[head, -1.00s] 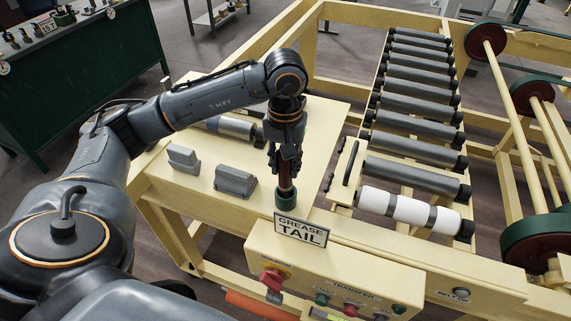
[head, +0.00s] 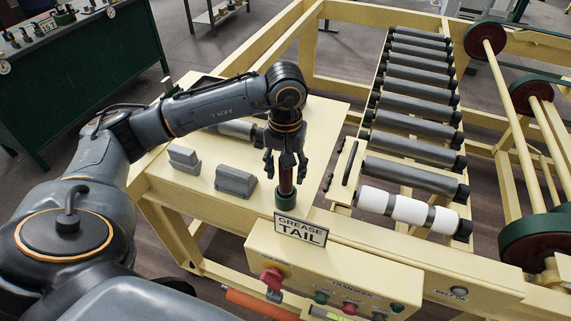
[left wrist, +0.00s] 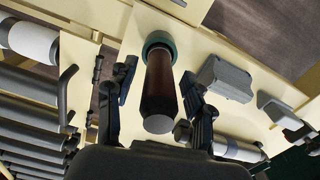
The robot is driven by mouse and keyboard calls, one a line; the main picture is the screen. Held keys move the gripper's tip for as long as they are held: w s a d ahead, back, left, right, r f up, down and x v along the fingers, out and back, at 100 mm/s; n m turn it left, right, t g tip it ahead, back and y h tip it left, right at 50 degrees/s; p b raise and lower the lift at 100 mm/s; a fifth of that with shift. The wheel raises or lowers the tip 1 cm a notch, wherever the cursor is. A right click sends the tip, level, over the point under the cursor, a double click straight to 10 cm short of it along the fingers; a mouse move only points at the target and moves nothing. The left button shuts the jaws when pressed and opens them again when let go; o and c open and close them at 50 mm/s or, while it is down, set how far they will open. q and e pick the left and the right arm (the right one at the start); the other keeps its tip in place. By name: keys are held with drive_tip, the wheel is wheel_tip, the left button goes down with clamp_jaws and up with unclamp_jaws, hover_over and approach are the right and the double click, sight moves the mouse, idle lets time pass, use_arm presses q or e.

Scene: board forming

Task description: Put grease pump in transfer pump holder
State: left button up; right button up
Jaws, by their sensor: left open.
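The grease pump (head: 286,180), a dark red-brown cylinder with a grey end, stands upright in the green ring-shaped holder (head: 287,199) behind the "GREASE TAIL" sign. My left gripper (head: 286,176) is open around the upper part of the pump, with fingers on both sides. In the left wrist view the pump (left wrist: 159,85) lies between the spread fingers, with its far end inside the green holder (left wrist: 160,42). Gaps show between the fingers and the pump. My right gripper is in neither view.
Two grey blocks (head: 236,181) sit on the cream table (head: 210,205) left of the pump. A metal cylinder (head: 238,129) lies behind my arm. The roller conveyor (head: 405,125) stands to the right and the control panel (head: 335,275) in front.

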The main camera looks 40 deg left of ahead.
use_arm(q)
drive_tip(key=shift+r, duration=0.3)
wheel_tip(320, 180, up, 6)
drive_tip(key=b, duration=0.2)
drive_tip(key=shift+r+b, duration=0.2)
drive_tip(key=shift+b, duration=0.1)
wheel_tip(320, 180, up, 4)
drive_tip(key=shift+r, duration=0.7)
